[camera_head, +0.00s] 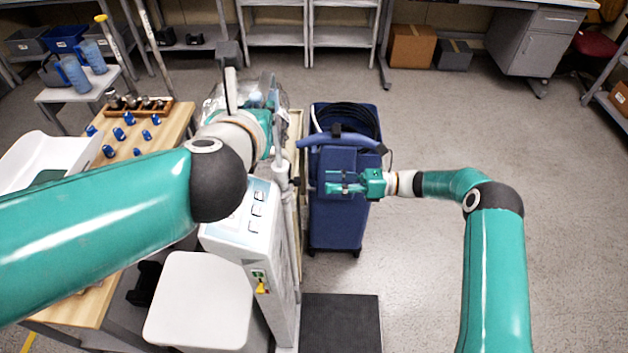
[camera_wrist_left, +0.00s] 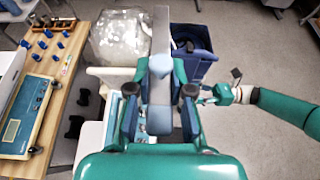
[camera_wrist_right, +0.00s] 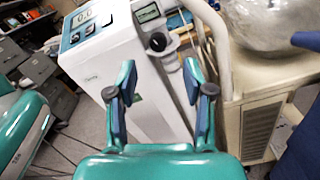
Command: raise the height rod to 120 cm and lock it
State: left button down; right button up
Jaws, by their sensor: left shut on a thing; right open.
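The scale's white and pale-blue housing (camera_head: 243,225) stands left of centre in the head view. A slim grey upright (camera_head: 281,150) rises beside it. My left gripper (camera_wrist_left: 160,98) is shut on a blue-grey part of the height rod (camera_wrist_left: 161,40), whose flat grey bar extends away from the fingers. In the head view my left arm hides most of that grasp. My right gripper (camera_head: 345,186) is open and empty, right of the upright. The right wrist view shows its spread fingers (camera_wrist_right: 160,90) and a black knob (camera_wrist_right: 157,42) beyond them, apart from them. I cannot read a height.
A blue cart (camera_head: 337,225) with a black hose stands behind my right gripper. A black platform (camera_head: 340,325) lies in front. The floor at right is clear.

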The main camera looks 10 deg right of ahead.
aim_at(297, 182)
jog(key=d, duration=0.4)
jog(key=shift+s, duration=0.4)
jog(key=w+a+n, duration=0.2)
jog(key=a+n, duration=0.3)
jog(key=a, duration=0.6)
jog(key=shift+a+f, duration=0.15)
jog(key=shift+a, duration=0.1)
grip_shut()
